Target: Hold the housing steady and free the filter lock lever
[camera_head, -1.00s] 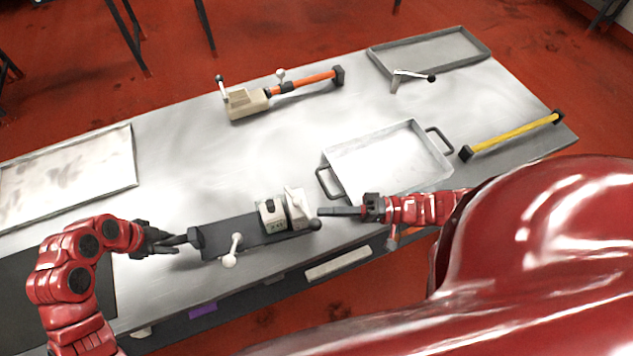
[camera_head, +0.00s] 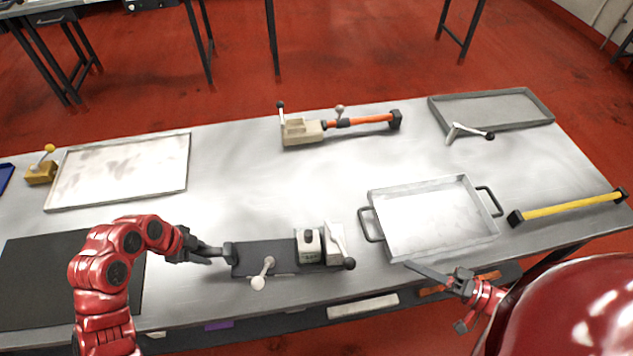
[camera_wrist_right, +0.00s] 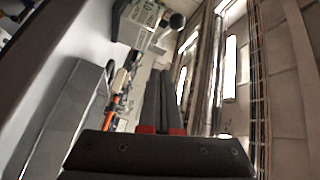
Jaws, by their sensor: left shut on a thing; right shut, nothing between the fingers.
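The housing is a beige block (camera_head: 308,246) on a dark base plate (camera_head: 280,262) near the table's front edge. A pale lever (camera_head: 338,240) with a black knob lies against its right side, pointing towards the front. A second lever with a white ball knob (camera_head: 258,283) sits at the plate's front. My left gripper (camera_head: 226,252) is shut on the dark plate's left end. My right gripper (camera_head: 410,266) is shut and empty, right of the black knob and apart from it. In the right wrist view, its closed fingers (camera_wrist_right: 160,90) point towards the housing (camera_wrist_right: 141,18) and black knob.
A metal tray with handles (camera_head: 430,225) lies right of the housing, close to my right gripper. A yellow bar (camera_head: 570,206), a grey tray (camera_head: 495,108), an orange-handled tool (camera_head: 360,122) and a stained tray (camera_head: 120,170) lie further off. The table middle is clear.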

